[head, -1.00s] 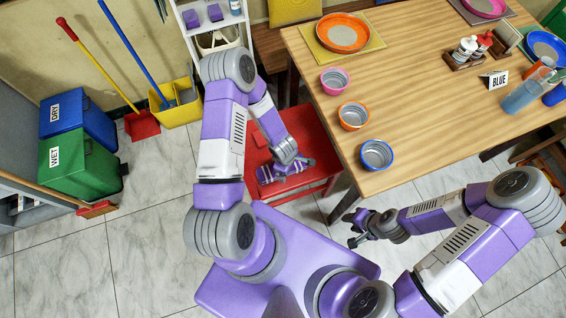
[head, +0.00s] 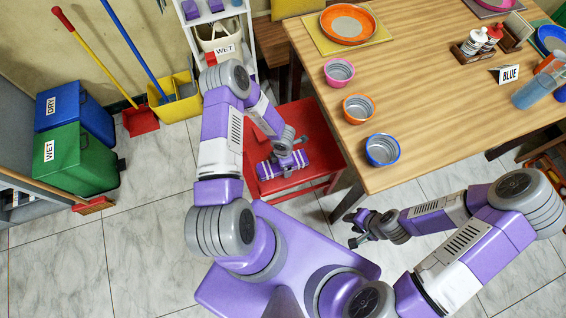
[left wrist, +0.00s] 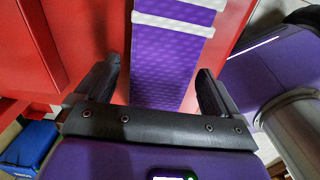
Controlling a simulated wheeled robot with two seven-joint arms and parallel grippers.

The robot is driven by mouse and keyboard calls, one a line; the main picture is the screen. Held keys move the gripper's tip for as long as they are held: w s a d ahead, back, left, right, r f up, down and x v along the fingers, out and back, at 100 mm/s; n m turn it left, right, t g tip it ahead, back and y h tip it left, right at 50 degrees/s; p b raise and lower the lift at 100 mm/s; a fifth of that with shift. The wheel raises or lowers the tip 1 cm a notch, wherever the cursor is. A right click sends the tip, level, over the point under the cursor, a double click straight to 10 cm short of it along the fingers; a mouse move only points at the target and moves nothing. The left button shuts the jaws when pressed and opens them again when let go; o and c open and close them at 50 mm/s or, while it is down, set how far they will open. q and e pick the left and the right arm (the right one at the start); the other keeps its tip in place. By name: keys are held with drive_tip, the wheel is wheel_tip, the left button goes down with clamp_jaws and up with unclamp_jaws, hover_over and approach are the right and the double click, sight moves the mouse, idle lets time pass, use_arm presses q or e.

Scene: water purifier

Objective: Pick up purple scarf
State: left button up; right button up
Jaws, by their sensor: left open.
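The purple scarf (head: 292,164) with white stripes lies folded on the red seat (head: 318,140) in the head view. In the left wrist view the scarf (left wrist: 165,65) runs up between the two fingers, purple with white bands. My left gripper (head: 285,152) is directly over it in the head view and hides part of it. In the left wrist view my left gripper (left wrist: 156,90) is open, with one finger on each side of the scarf. My right gripper (head: 352,229) is open and empty, over the floor beside the table.
The wooden table (head: 440,120) stands right of the seat, with pink (head: 339,72), orange (head: 358,108) and blue (head: 382,150) bowls along its near edge. A white shelf (head: 190,35) stands behind the seat. Blue and green bins (head: 78,160) stand at the left.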

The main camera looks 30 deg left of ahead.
use_arm(q)
drive_tip(key=shift+f, duration=0.75)
drive_tip(key=shift+r, duration=0.1)
drive_tip(key=shift+c, duration=0.3)
drive_tip(key=c, duration=1)
drive_tip(key=shift+c, duration=0.2)
drive_tip(key=shift+r, duration=0.15)
